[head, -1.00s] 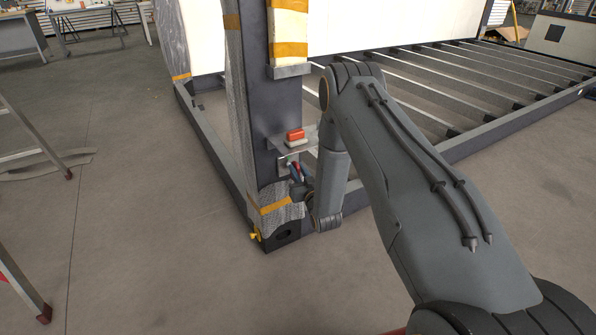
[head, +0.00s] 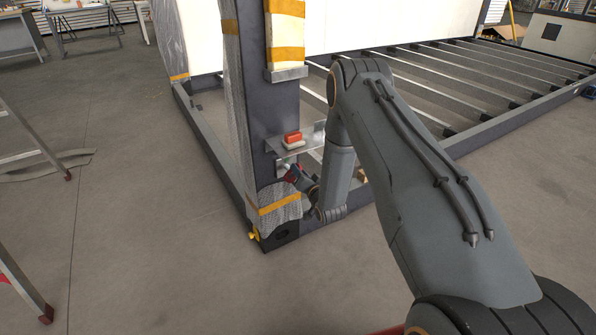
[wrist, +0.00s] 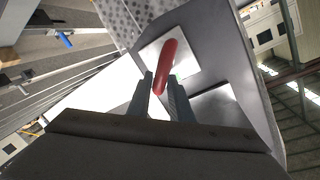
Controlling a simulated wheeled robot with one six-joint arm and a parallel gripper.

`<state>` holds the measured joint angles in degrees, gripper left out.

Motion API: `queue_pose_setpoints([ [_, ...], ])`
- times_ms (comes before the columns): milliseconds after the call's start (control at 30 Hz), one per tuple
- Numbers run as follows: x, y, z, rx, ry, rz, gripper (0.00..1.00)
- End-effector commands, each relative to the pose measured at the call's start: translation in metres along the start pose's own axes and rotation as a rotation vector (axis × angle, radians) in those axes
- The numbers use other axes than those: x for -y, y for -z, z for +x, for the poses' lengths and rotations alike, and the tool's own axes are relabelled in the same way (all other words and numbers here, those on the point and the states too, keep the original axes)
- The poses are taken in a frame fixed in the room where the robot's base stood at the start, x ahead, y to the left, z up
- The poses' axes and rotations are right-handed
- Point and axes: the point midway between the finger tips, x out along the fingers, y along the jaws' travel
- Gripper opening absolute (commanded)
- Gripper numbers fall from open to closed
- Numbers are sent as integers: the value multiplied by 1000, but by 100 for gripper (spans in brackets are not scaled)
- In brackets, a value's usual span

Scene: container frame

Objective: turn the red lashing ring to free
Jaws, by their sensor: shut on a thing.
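The red lashing ring (wrist: 167,63) shows in the wrist view as a red, rounded bar in front of a pale square plate (wrist: 186,47). My gripper (wrist: 160,84) is shut on it, with one finger on each side of its lower part. The ring stands slightly tilted, its upper end leaning right in that view. A small green mark shows beside the right finger. In the head view my gripper (head: 292,174) is at the dark corner post, low down below a small shelf, and mostly hides the ring.
The dark post (head: 286,100) has wrapping and yellow tape. Frame rails (head: 450,85) lie behind my arm. Floor at the left is open, with ladder legs (head: 35,145) at its edge.

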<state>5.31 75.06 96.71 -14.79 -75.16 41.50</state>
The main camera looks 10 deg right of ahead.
Motion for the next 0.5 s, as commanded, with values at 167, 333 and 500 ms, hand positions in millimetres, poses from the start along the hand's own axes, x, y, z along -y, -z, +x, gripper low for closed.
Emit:
queue_pose_setpoints([
  [167, -7, 2, 0, 29, -8, 166, 0],
  [333, -10, 0, 0, 61, -8, 324, 0],
  [500, -13, -1, 1, 92, -9, 479, 0],
])
